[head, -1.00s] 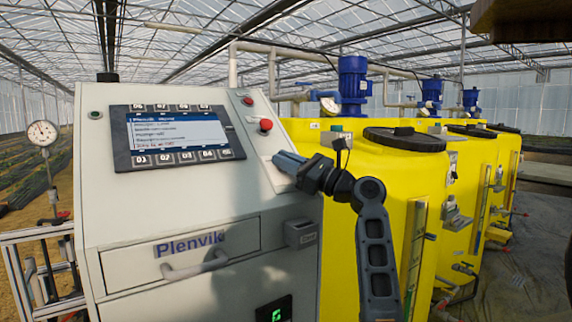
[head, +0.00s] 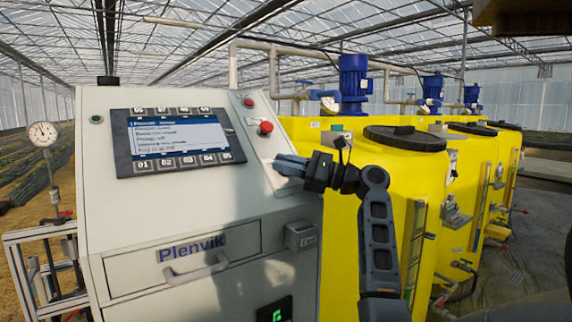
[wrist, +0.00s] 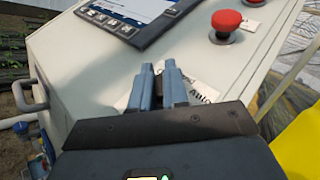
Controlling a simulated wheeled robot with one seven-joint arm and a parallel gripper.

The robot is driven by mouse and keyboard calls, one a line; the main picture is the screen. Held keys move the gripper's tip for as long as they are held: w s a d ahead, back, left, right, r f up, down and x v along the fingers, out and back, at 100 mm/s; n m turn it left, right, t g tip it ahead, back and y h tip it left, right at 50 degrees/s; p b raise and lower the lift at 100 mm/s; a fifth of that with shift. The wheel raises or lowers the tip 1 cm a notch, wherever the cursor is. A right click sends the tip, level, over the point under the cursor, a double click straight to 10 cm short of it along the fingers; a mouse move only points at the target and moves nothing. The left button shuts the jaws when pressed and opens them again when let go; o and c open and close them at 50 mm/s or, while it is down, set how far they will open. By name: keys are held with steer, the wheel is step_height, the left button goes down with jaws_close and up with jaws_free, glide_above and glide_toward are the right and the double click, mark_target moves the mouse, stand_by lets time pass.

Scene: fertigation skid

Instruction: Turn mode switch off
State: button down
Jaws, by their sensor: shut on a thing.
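My gripper (head: 291,165) is at the right side of the control cabinet's sloped face, below the red mushroom button (head: 265,127). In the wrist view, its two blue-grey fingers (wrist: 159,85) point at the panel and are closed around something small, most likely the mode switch. The switch itself is hidden by the fingers, so I cannot tell its position. A white label (wrist: 205,95) with the partly covered word "Auto" shows just right of the fingers.
The cabinet (head: 200,210) carries a display with keys (head: 178,138), a second red button (head: 248,101) and a drawer handle (head: 196,268). Yellow tanks (head: 385,190) with blue motors (head: 353,85) stand close on the right. A gauge (head: 43,134) stands at the left.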

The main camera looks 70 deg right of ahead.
steer(key=c, duration=1.2)
jaws_free()
steer(key=shift+b+v, duration=0.65)
steer(key=shift+v, duration=3.25)
steer(key=shift+f, duration=0.1)
